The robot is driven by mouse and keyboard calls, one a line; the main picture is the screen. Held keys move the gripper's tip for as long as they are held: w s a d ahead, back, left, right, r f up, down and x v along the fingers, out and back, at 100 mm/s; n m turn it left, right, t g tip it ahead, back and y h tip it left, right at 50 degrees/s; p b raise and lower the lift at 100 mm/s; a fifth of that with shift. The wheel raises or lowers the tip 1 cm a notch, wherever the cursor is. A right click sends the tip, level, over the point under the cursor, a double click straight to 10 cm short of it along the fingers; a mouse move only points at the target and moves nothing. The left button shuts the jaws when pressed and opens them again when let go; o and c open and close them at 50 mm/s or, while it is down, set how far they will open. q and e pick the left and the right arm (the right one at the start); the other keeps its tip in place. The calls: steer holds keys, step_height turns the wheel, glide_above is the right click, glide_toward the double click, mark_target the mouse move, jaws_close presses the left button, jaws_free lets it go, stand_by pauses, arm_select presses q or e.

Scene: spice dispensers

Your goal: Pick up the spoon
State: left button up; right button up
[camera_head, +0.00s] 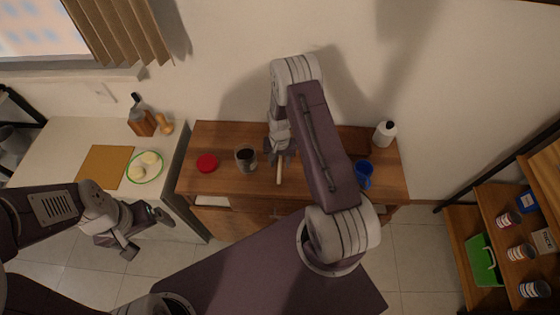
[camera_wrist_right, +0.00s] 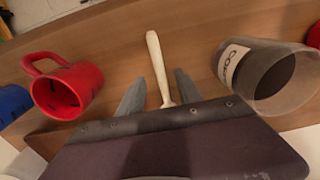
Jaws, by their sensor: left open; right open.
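A pale wooden spoon lies on the brown wooden cabinet top. Its handle (camera_head: 279,175) shows in the head view just below my right gripper (camera_head: 281,157). In the right wrist view the spoon (camera_wrist_right: 156,62) runs between the two open fingers of my right gripper (camera_wrist_right: 159,88), its lower end hidden behind the gripper body. I cannot tell whether a finger touches it. My left gripper (camera_head: 147,233) is open and empty, in front of the white counter, away from the spoon.
A labelled glass jar (camera_wrist_right: 270,75) and a red mug (camera_wrist_right: 68,85) flank the spoon. A red lid (camera_head: 207,163), a blue mug (camera_head: 364,170) and a white bottle (camera_head: 385,134) also stand on the cabinet (camera_head: 225,131). Shelves (camera_head: 505,240) with cans stand at right.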

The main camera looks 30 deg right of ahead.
steer(key=shift+w+f, duration=0.1)
steer(key=shift+f, duration=1.25)
jaws_close()
steer(key=shift+r, duration=0.1)
steer(key=r, duration=0.1)
steer(key=r+b, duration=0.1)
steer(key=r, duration=0.2)
steer(key=shift+s+r+b, duration=0.15)
steer(key=shift+s+b, duration=0.15)
steer(key=shift+s, duration=0.1)
steer(key=s+d+r+b, duration=0.2)
steer(key=s+r, duration=0.4)
steer(key=s, duration=0.4)
steer(key=shift+s+r, duration=0.3)
steer(key=shift+s, duration=0.1)
steer(key=shift+d, duration=0.1)
